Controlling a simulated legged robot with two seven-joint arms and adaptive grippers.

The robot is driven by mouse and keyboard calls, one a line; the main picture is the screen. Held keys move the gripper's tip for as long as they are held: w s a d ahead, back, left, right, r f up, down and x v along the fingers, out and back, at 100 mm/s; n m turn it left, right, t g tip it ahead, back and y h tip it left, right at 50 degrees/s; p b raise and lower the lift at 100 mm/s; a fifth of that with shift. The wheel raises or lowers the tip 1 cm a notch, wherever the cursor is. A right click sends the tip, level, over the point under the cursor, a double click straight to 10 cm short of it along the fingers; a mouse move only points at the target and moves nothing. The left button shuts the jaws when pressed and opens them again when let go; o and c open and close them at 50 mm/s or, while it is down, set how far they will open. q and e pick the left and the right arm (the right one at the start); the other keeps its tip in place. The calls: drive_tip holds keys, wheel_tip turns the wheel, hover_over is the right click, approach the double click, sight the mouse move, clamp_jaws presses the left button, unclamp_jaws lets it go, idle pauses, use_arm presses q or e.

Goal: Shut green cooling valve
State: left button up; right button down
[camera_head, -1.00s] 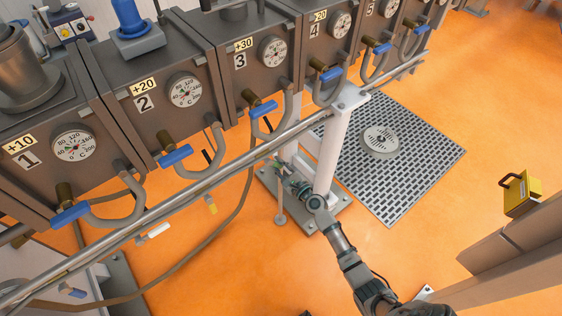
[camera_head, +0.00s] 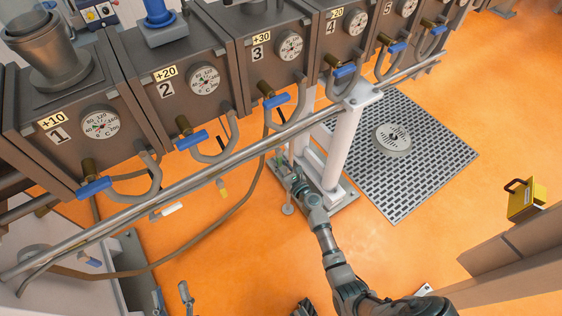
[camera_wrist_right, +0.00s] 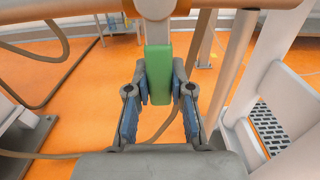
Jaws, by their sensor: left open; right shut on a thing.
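The green valve handle (camera_wrist_right: 158,72) hangs below a pale pipe (camera_wrist_right: 155,8) in the right wrist view. My right gripper (camera_wrist_right: 159,90) is shut on it, one finger on each side. In the head view, my right gripper (camera_head: 293,180) is low by the foot of the white post, below the long pipe; the handle is largely hidden there. My left gripper (camera_head: 171,298) is at the bottom edge of the head view, open and empty, far from the valve.
Several numbered heater boxes with dials and blue-handled valves (camera_head: 191,140) line the back. A long metal pipe (camera_head: 200,180) runs in front of them. A white post (camera_head: 341,145) stands beside my right gripper. A floor grate (camera_head: 420,150) lies to the right. Orange floor (camera_head: 230,265) is open in front.

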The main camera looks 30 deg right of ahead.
drive_tip(key=shift+s+a+f, duration=0.1)
drive_tip(key=shift+f, duration=0.3)
drive_tip(key=c, duration=1)
unclamp_jaws()
drive_tip(key=shift+c, duration=0.2)
drive_tip(key=shift+o, duration=0.2)
drive_tip(key=shift+r, duration=0.15)
drive_tip(key=shift+r, duration=0.1)
drive_tip(key=shift+s, duration=0.4)
drive_tip(key=s+d, duration=0.1)
drive_tip(key=s, duration=1)
